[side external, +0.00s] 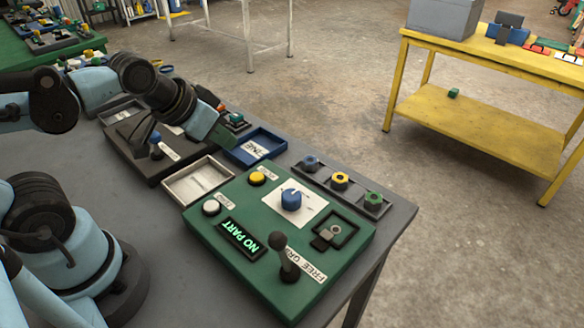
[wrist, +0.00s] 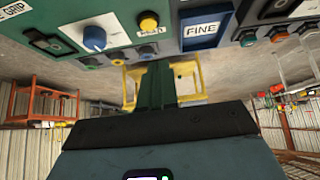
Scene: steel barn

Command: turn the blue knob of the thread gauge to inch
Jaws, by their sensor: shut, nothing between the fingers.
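The thread gauge is a green panel (side external: 215,215) on the grey bench, and its lit display (side external: 241,239) reads "NO PART". Its blue knob (side external: 291,200) stands on a white plate; the words around it are too small to read. The knob also shows at the upper left of the wrist view (wrist: 94,39), with a pale pointer mark. My gripper (side external: 216,133) is left of and behind the knob in the side view, well apart from it, near the blue tray. In the wrist view its green fingers (wrist: 157,70) are together and empty.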

